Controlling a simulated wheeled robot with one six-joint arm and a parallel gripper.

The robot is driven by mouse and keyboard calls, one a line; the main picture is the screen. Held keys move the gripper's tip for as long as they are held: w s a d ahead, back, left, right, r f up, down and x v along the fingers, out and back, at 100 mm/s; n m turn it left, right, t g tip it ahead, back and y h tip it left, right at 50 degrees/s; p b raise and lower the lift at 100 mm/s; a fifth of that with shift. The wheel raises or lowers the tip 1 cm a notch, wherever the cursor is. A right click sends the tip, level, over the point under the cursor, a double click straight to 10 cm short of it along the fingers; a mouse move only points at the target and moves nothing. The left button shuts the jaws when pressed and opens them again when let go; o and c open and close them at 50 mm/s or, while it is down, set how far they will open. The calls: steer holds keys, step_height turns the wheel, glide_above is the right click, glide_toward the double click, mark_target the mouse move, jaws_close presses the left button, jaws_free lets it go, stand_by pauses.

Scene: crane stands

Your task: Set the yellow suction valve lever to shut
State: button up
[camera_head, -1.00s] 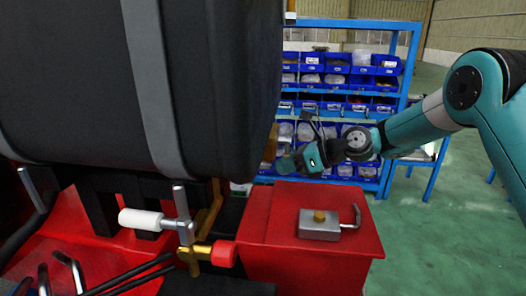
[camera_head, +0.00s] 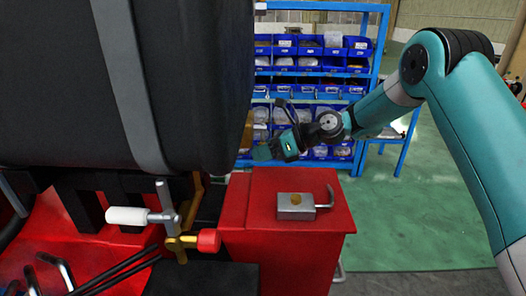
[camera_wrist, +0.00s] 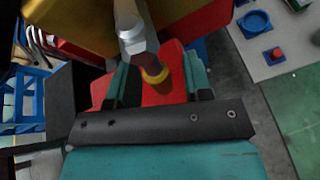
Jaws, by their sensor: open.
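In the head view a yellow-brass valve part (camera_head: 177,243) sits left of the red box, with a red knob (camera_head: 208,240) at its right end. A silver upright and a white-handled bar (camera_head: 127,216) join it. I cannot tell for sure which part is the suction valve lever. My gripper (camera_head: 262,152) is beyond the red box, beside the black tank, pointing left. In the wrist view my gripper (camera_wrist: 157,82) is open. A silver fitting (camera_wrist: 130,28) with a yellow ring (camera_wrist: 155,75) shows ahead of and between its fingers; contact cannot be told.
The red box (camera_head: 290,245) carries a grey metal block with a bent handle (camera_head: 305,203). The black tank (camera_head: 180,80) fills the upper left. A blue shelf with bins (camera_head: 310,62) stands behind. Green floor (camera_head: 410,220) lies open at the right.

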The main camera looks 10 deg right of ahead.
steer(key=b+v, duration=0.3)
steer(key=v, duration=1.4)
steer(key=shift+d+b, duration=0.25)
steer(key=shift+b, duration=0.05)
steer(key=shift+c, duration=0.4)
